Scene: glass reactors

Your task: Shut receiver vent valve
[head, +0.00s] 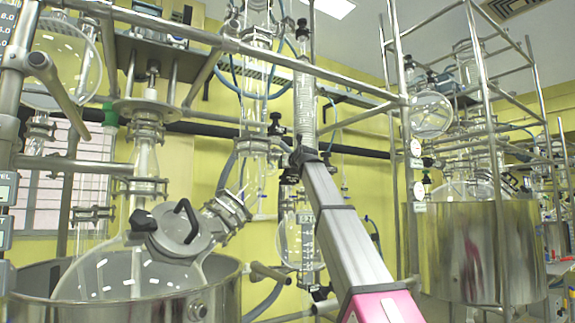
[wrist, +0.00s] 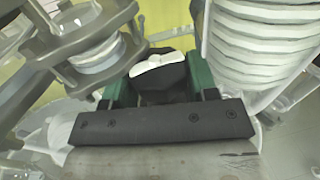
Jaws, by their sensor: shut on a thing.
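My gripper (wrist: 160,82) shows in the wrist view as a dark bar with green-padded fingers. The fingers are shut on a black valve knob (wrist: 162,68) with a white top face. The knob sits between the two pads, and its lower part is hidden behind the bar. In the head view my gripper (head: 302,156) is at the far end of my arm, among glassware in the middle. The held knob cannot be told apart there from the dark gripper. Whether the valve is open or shut cannot be told.
A ribbed glass column (wrist: 262,45) stands close on the right in the wrist view, and a clamped glass joint (wrist: 95,50) on the left. In the head view, metal frame rails (head: 350,85) cross above my arm. A glass reactor (head: 130,268) stands at left.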

